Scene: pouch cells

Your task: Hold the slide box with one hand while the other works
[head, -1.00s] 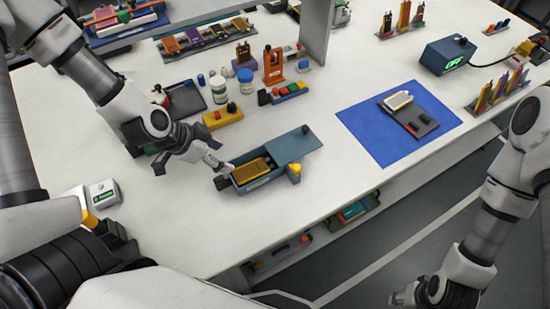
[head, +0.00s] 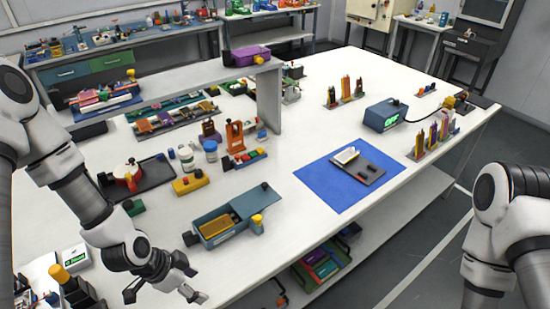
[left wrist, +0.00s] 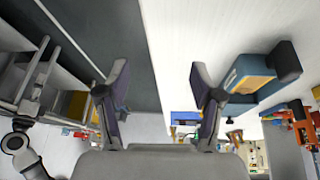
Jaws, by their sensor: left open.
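The slide box (head: 213,239) is a blue-grey box on the white table. Its lid (head: 252,201) is part open, and a yellow-orange piece (head: 220,227) shows inside the uncovered end. A dark knob sits at its left end and a yellow-topped post at its right side. My left gripper (head: 163,292) is open and empty, apart from the box, to its lower left near the table's front edge. In the left wrist view its two fingers (left wrist: 158,95) are spread, with the slide box (left wrist: 238,82) beyond the right finger. My right gripper is out of view; only its arm shows at the right.
A blue mat (head: 325,185) with a dark tray (head: 362,171) lies right of the box. A yellow block (head: 190,184), bottles (head: 187,158) and an orange stand (head: 235,137) stand behind it. A green-lit device (head: 385,116) is at the back right. The table around the box front is clear.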

